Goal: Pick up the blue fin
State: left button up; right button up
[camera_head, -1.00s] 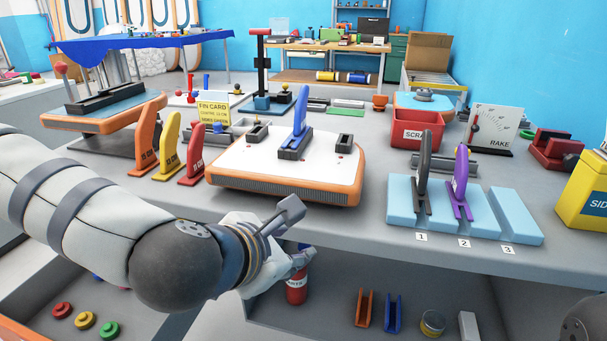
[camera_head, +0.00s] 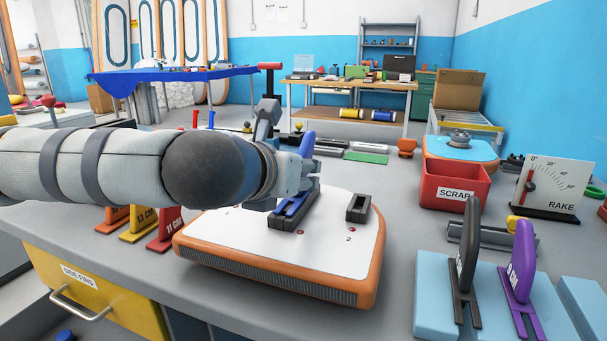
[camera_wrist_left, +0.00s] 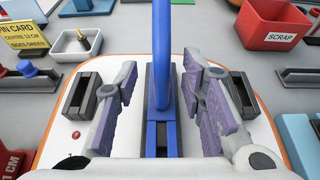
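The blue fin (camera_head: 307,146) stands upright in the dark middle box of the white-topped board (camera_head: 235,235) with an orange edge. In the left wrist view the fin (camera_wrist_left: 161,65) runs up the middle of the picture, between the two purple-padded fingers of my left gripper (camera_wrist_left: 161,88). A gap shows on each side, so the gripper is open around the fin and not visibly touching it. In the head view my left gripper (camera_head: 290,178) is at the fin and hides part of it. My right gripper is not in view.
A red scrap bin (camera_head: 454,188) is behind right. A light blue rack (camera_head: 435,300) with a grey fin (camera_head: 467,245) and a purple fin (camera_head: 521,265) is at front right.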

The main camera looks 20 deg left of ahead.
pick_arm(q)
jog(key=x, duration=0.3)
jog(key=shift+w+d+f, duration=0.1)
jog(key=shift+w+f, duration=0.05)
jog(key=shift+w, duration=0.1)
grip_shut()
